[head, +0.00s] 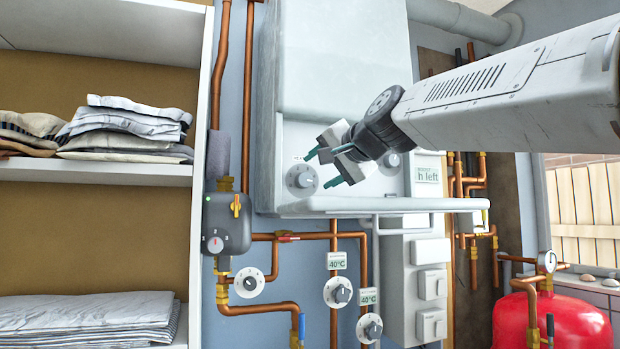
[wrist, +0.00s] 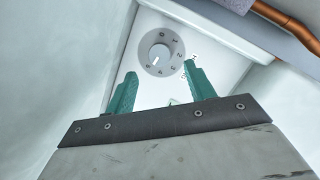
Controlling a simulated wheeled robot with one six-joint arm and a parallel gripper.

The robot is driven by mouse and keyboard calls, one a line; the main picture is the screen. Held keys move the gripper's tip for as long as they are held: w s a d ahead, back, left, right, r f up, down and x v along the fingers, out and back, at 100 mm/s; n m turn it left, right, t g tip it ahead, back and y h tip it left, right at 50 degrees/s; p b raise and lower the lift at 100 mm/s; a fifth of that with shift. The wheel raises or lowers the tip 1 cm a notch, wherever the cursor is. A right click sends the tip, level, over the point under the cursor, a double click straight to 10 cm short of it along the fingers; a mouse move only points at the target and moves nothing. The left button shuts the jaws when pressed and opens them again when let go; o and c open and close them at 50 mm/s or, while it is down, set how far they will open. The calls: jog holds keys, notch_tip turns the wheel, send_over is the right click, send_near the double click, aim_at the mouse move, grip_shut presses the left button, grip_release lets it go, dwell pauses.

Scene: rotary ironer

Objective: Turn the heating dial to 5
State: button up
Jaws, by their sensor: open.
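A round grey dial (head: 301,180) with a numbered ring sits on the white boiler's lower front panel. It also shows in the wrist view (wrist: 160,52), just beyond the fingertips. Its white mark points down and left there, around the 4 to 5 side; the exact number is too small to tell. Small lettering beside it is partly hidden by a finger, so I cannot read its name. My gripper (head: 323,168) is open and empty, its green fingers in front of the panel, near the dial and apart from it. Both fingers show in the wrist view (wrist: 159,72).
A second dial (head: 392,160) sits on the panel, behind my gripper. A ledge (head: 380,205) juts out below. Other dials are on the grey box (head: 215,244) and copper pipes (head: 338,291). A linen shelf (head: 100,172) stands left, a red tank (head: 560,320) lower right.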

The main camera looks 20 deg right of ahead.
aim_at(307, 179)
jog(key=x, duration=0.5)
jog(key=c, duration=1)
jog(key=shift+o, duration=0.2)
jog(key=shift+f+m+y, duration=0.2)
jog(key=shift+m+y, duration=0.3)
jog(key=shift+m, duration=0.8)
jog(key=o, duration=1)
jog(key=shift+c, duration=0.2)
jog(key=shift+r, duration=0.1)
